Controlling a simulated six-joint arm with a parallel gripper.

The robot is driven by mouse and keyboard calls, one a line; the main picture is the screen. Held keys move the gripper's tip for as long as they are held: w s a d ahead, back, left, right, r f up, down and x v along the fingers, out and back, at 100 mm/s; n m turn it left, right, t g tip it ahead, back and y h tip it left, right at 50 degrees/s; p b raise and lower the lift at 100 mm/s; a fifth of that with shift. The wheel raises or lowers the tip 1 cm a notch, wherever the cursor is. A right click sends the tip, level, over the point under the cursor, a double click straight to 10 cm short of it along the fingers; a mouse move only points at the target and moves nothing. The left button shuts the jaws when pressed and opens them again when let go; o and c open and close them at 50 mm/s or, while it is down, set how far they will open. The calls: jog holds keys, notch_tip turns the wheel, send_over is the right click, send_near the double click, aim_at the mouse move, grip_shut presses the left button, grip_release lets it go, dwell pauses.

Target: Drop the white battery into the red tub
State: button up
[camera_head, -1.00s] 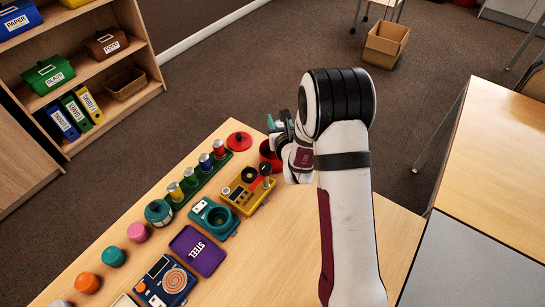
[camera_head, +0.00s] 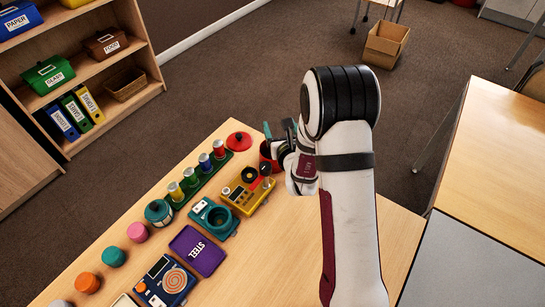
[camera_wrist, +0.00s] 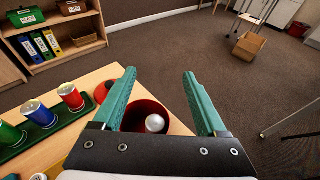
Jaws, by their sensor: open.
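The red tub (camera_head: 265,154) stands near the table's far edge in the head view, partly hidden by my gripper (camera_head: 277,130). In the wrist view the tub (camera_wrist: 136,110) opens below and between the teal fingers. A white rounded thing (camera_wrist: 155,123) shows inside the tub, apart from both fingers; it looks like the end of the white battery, the rest hidden or not clear. My gripper (camera_wrist: 160,75) is open, its fingers wide apart and empty, above the tub.
A red lid (camera_head: 239,141) lies left of the tub. A green rack (camera_head: 202,177) with several coloured cylinders and a yellow device (camera_head: 243,199) stand close by. A teal box (camera_head: 222,224) and a purple STEEL panel (camera_head: 186,254) lie nearer. The table's right side is bare.

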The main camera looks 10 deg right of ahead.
jog(key=v, duration=0.9)
jog(key=shift+s+r, duration=0.1)
jog(key=shift+s, duration=0.05)
jog(key=s+a+r+n+g, duration=0.1)
jog(key=s+n+g, duration=0.4)
jog(key=s+n, duration=0.5)
jog(key=s+a+r+n+g+y, duration=0.1)
jog(key=s+n+g, duration=0.4)
jog(key=s+n, duration=0.5)
jog(key=s+a+r+n+g, duration=0.3)
jog(key=s+r+n+g, duration=0.1)
jog(key=s+n, duration=0.6)
jog(key=shift+s+a+r+g+y, duration=0.3)
jog(key=shift+r+g+y, duration=0.1)
jog(key=shift+r, duration=0.1)
